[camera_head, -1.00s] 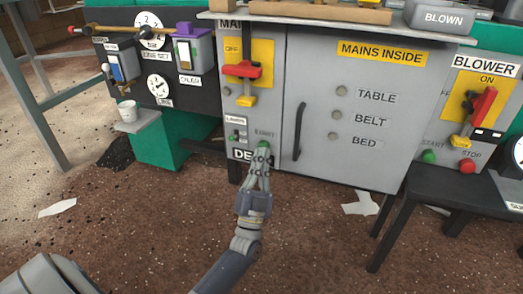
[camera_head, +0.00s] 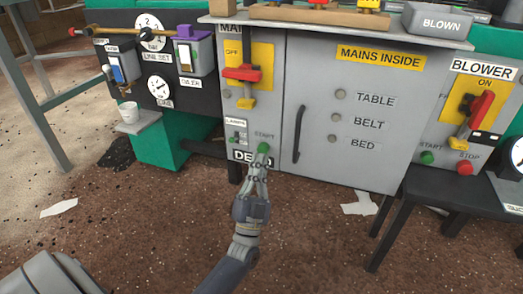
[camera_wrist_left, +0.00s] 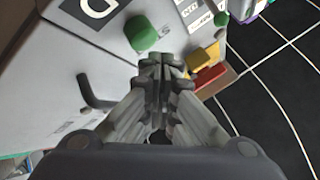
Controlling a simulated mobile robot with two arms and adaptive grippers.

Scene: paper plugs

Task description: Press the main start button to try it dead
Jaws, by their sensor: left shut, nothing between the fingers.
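The green main start button (camera_head: 263,148) sits low on the narrow left panel of the grey mains cabinet (camera_head: 315,60), under the word START. My left gripper (camera_head: 258,165) is shut and empty, with its fingertips just below the button in the head view. In the left wrist view the green button (camera_wrist_left: 141,34) shows beyond and to the left of the shut fingertips (camera_wrist_left: 162,62), apart from them in the picture. The red main switch handle (camera_head: 242,73) is above on the same panel, beside a yellow OFF plate. My right gripper is not in view.
The cabinet's black door handle (camera_head: 299,132) is to the right of the button. The blower panel at right has a green start button (camera_head: 428,157) and a red stop button (camera_head: 466,167). A black stool (camera_head: 455,185) stands below it. The floor in front is mostly clear.

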